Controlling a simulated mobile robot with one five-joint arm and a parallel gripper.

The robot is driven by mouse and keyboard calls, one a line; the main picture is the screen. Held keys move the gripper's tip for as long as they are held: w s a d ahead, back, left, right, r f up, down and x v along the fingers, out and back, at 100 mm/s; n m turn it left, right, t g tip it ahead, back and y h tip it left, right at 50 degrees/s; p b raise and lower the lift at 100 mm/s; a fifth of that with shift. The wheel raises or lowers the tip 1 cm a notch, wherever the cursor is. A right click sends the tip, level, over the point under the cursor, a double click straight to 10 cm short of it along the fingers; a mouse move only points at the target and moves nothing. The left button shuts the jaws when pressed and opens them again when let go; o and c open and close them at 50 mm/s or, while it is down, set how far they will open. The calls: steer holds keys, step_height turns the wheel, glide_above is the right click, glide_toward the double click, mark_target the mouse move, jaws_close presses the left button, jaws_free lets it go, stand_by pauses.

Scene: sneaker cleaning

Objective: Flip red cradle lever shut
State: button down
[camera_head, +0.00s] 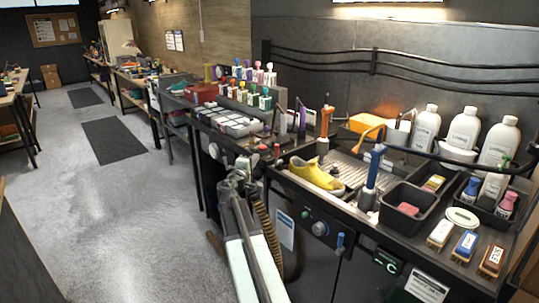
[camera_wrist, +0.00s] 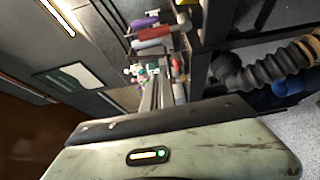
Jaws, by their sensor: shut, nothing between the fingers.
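My gripper (camera_head: 240,172) is at the end of my arm, in front of the workbench edge, left of the yellow sneaker. Its fingers look closed, with nothing held. A small red-topped knob or lever (camera_head: 277,151) stands upright on the bench just right of my gripper, apart from it. I cannot tell for sure that this is the cradle lever. The yellow sneaker (camera_head: 318,176) lies on the bench beside a metal grate. In the wrist view, a red cylinder (camera_wrist: 152,33) shows beyond my gripper; whether it is the lever is unclear.
Orange-handled (camera_head: 325,128) and blue-handled (camera_head: 373,170) tools stand upright around the sneaker. A black bin (camera_head: 407,222), brushes (camera_head: 440,233) and white bottles (camera_head: 465,130) fill the right. A ribbed hose (camera_wrist: 265,70) hangs beside my arm.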

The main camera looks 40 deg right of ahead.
steer(key=d, duration=0.9)
steer(key=shift+w+d, duration=0.15)
steer(key=shift+w, duration=0.05)
